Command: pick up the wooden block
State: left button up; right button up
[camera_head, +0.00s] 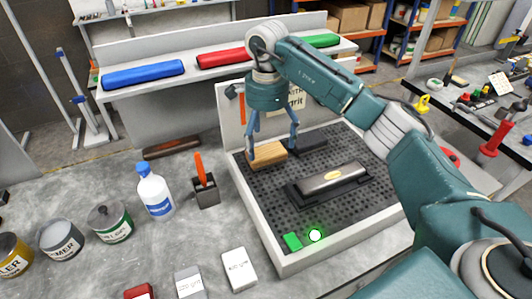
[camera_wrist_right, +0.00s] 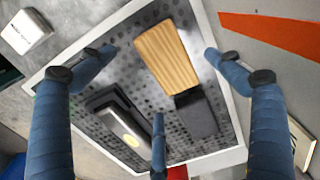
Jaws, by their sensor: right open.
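The wooden block (camera_head: 266,155) lies on the black perforated bed of a white-rimmed tray (camera_head: 262,222), near its back left corner. It also shows in the right wrist view (camera_wrist_right: 167,55), touching or very close to a dark grey piece (camera_wrist_right: 196,115) at one end. My right gripper (camera_head: 273,150) points down over the block with its blue fingers spread. In the right wrist view the fingers (camera_wrist_right: 160,62) are apart, with the block between and beyond them, and nothing is held. Whether a fingertip touches the block I cannot tell. My left gripper is not in view.
Left of the tray stand a dark holder (camera_head: 206,190), a white bottle (camera_head: 155,192) and several cans. Blue, red and green rolls lie behind.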

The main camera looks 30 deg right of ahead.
aim_at(268, 154)
jog(key=shift+d+f+p, duration=0.1)
jog(key=shift+f+p, duration=0.35)
jog(key=shift+f, duration=0.25)
notch_tip(268, 154, down, 4)
jog(key=shift+d+r+p, duration=0.15)
jog(key=shift+r+p, duration=0.1)
jog(key=shift+p, duration=0.6)
jog(key=shift+f, duration=0.4)
jog(key=c, duration=1.3)
